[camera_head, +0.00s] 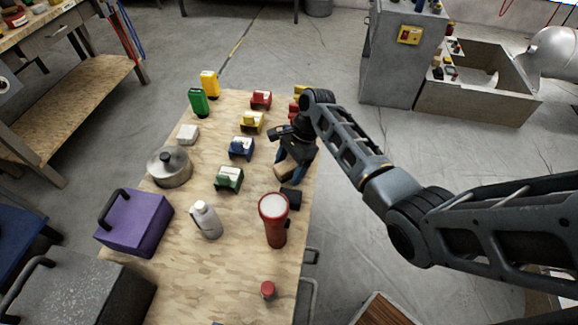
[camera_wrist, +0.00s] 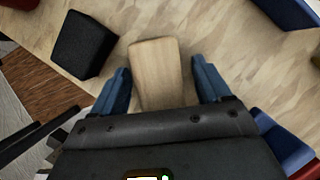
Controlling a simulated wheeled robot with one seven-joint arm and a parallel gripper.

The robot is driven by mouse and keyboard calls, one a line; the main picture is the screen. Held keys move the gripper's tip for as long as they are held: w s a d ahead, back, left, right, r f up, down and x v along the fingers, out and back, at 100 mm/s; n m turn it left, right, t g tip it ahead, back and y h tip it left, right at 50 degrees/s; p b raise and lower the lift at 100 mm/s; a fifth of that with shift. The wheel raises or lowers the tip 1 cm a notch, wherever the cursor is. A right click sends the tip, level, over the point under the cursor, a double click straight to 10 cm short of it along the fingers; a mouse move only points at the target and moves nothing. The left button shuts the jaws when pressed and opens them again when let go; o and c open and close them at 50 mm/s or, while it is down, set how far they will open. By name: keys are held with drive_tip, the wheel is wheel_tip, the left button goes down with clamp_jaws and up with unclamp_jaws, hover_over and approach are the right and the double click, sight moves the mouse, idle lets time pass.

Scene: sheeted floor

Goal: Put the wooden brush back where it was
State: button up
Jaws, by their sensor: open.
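The wooden brush (camera_wrist: 157,72) shows in the wrist view as a pale wooden block on the plywood table, between the two blue fingers of my gripper (camera_wrist: 165,88). The fingers are apart, with gaps on both sides of the block. Part of the block is hidden behind my gripper body. In the head view, a bit of the brush (camera_head: 286,168) shows below my gripper (camera_head: 290,172), near the right edge of the table (camera_head: 190,285).
A black block (camera_wrist: 85,45) lies beside the brush. A red flashlight (camera_head: 275,222) stands nearby, with a white bottle (camera_head: 206,220) to its left. The front table has free room.

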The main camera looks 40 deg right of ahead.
drive_tip(key=v, duration=1.2)
drive_tip(key=shift+a+r, duration=0.1)
drive_tip(key=shift+r, duration=0.1)
drive_tip(key=shift+s+f, duration=0.1)
drive_tip(key=shift+s, duration=0.05)
